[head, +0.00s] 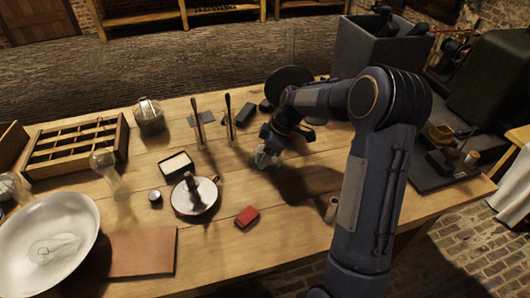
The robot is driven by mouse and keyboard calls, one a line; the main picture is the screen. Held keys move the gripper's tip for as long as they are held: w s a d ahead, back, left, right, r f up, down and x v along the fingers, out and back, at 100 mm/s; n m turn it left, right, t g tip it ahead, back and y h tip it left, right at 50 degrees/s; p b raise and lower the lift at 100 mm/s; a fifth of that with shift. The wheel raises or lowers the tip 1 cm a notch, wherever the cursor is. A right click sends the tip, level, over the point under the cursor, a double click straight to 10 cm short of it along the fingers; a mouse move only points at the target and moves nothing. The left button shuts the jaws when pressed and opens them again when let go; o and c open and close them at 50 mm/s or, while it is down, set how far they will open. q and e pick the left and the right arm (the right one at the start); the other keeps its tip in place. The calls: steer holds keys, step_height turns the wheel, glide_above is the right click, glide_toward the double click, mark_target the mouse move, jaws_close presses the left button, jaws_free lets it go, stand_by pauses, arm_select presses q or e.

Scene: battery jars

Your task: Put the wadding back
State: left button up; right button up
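A small open dark box (188,172) with a flat white filling, possibly wadding (176,163), lies on the table left of centre. I cannot tell for sure which thing is the wadding. My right gripper (263,160) is low over the middle of the table, right of this box and apart from it. Something pale or glassy shows at its fingertips, too small to make out. I cannot tell whether the fingers are open or shut. My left gripper is not in view.
A round pan (207,193) with a dark upright piece stands near the box, with a red block (247,217) beside it. Upright tools, a lidded glass jar (149,114), a divided wooden tray (73,146) and a large white bowl (30,232) surround them.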

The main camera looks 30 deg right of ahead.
steer(key=shift+r, duration=0.1)
steer(key=shift+r, duration=0.2)
steer(key=v, duration=1.1)
steer(key=s+a+r+m, duration=0.2)
steer(key=s+a+r, duration=0.1)
steer(key=s+r, duration=0.15)
steer(key=s+a+f+m+t, duration=0.1)
steer(key=s+a+m, duration=0.4)
steer(key=s, duration=0.6)
steer(key=s+a+f+m+t, duration=0.1)
steer(key=s+a+f+m, duration=0.2)
steer(key=s, duration=0.8)
steer(key=a+m, duration=0.2)
steer(key=a, duration=0.2)
steer(key=shift+f+m+t+p, duration=0.2)
steer(key=shift+m+t+p, duration=0.1)
steer(key=shift+t+p, duration=0.1)
steer(key=shift+r, duration=0.1)
step_height(320, 180, up, 6)
steer(key=p, duration=0.6)
